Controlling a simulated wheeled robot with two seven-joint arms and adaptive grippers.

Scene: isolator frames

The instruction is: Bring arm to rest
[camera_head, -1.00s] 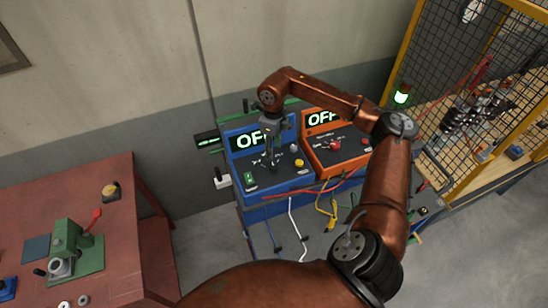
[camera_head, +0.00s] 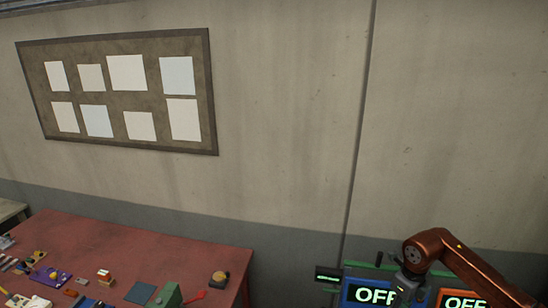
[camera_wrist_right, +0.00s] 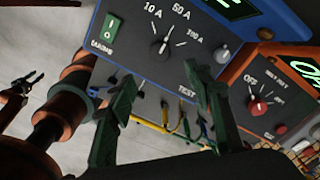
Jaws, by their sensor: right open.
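My right arm (camera_head: 465,264) enters the head view at the lower right. Its gripper (camera_head: 408,286) hangs in front of the blue box (camera_head: 352,289), and its lower part is cut off by the picture edge. In the right wrist view the dark green fingers (camera_wrist_right: 160,82) are spread apart with nothing between them. They are in front of the blue box's panel, near its lower edge; contact cannot be told. The panel has a black dial (camera_wrist_right: 161,46) and a green switch (camera_wrist_right: 110,30).
The orange box (camera_head: 455,298) stands right of the blue one; its display reads OFF. Several cables (camera_wrist_right: 170,132) hang below the boxes. A red table (camera_head: 200,255) with small parts is at the lower left. A pinboard (camera_head: 120,143) hangs on the wall.

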